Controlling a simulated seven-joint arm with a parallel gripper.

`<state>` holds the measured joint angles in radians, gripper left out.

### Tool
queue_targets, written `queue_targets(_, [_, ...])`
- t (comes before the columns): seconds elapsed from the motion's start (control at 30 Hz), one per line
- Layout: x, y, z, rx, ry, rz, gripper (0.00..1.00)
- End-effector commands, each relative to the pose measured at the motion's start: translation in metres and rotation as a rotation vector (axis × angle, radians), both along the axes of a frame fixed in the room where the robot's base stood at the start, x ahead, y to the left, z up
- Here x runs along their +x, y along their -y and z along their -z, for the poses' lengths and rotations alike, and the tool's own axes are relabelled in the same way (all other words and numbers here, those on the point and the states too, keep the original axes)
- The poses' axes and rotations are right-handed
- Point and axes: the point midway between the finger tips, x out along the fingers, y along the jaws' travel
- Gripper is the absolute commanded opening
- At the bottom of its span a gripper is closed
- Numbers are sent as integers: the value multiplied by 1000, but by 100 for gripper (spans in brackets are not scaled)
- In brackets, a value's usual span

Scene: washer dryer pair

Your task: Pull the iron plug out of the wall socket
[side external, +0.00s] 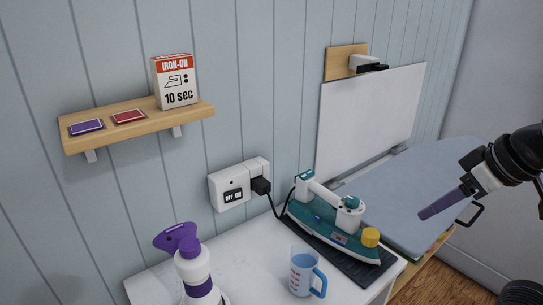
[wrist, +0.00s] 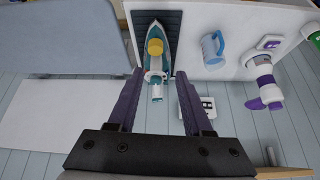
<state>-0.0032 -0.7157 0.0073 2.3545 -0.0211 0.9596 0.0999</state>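The black iron plug (side external: 261,186) sits in the right part of the white wall socket (side external: 232,188). Its dark cord runs down to the teal and white iron (side external: 320,224), which rests on a dark mat on the white top. My gripper (side external: 426,215) is in the air at the right, well away from the plug. In the wrist view, my gripper (wrist: 160,74) has its two purple fingers wide apart with nothing held between them. The iron (wrist: 154,55) appears beyond the fingers. The socket (wrist: 208,104) shows beside the right finger; the plug cannot be made out there.
A blue-handled measuring cup (side external: 303,274) and a purple and white spray bottle (side external: 194,275) stand on the white top (side external: 155,285). A wooden shelf (side external: 140,126) holds a box and cards.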

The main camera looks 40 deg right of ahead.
Motion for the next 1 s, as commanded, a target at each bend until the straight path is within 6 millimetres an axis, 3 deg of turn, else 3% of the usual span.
queue_targets(0.03, [17, -1, -19, 4, 8, 9, 61])
queue_targets(0.13, [53, -4, -52, 12, 12, 26, 78])
queue_targets(0.3, [124, -20, -91, 20, 3, 32, 78])
queue_targets(0.4, [168, -35, -102, 19, -11, 25, 78])
queue_targets(0.53, [222, -60, -101, 14, -37, 5, 78])
queue_targets(0.7, [272, -94, -79, -5, -81, -40, 78])
queue_targets(0.8, [285, -109, -61, -15, -112, -63, 78])
queue_targets(1.0, [289, -120, -40, -25, -146, -85, 78])
